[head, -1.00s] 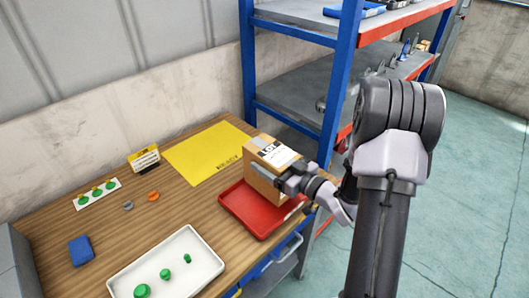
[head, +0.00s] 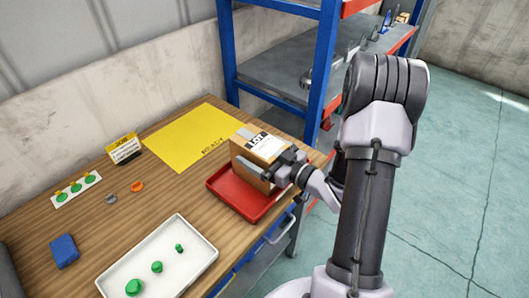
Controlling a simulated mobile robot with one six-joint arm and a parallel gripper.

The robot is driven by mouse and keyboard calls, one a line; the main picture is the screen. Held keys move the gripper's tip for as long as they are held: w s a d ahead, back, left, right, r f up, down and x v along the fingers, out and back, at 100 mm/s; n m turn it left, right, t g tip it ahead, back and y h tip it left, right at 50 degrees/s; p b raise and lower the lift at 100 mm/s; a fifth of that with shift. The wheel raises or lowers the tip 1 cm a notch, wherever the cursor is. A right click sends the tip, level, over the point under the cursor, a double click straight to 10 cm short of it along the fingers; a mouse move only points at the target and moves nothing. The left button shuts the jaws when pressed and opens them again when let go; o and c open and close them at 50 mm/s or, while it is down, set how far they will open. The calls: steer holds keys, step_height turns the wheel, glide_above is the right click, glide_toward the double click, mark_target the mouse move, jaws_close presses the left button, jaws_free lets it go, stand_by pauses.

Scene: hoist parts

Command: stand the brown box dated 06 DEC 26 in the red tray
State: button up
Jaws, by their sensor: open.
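The brown box (head: 247,163) stands upright at the back of the red tray (head: 232,201) on the wooden table, with a white LOT label on its top. I cannot read a date on it. My gripper (head: 268,172) is at the box's right front, its jaws open, with one finger lying along the box's near side. The far finger is hidden, and I cannot tell whether the jaws touch the box. The box's base meets the tray floor or its back edge; the exact contact is partly hidden.
A yellow mat (head: 193,137) lies behind. A white tray (head: 160,262) with green parts is at the front. A yellow-and-black sign (head: 124,148), a blue block (head: 64,250), an orange ring (head: 137,186) and a grey ring (head: 110,199) are left. A blue shelf rack (head: 318,75) stands behind right.

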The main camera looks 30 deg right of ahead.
steer(key=p+v, duration=0.2)
steer(key=v, duration=1)
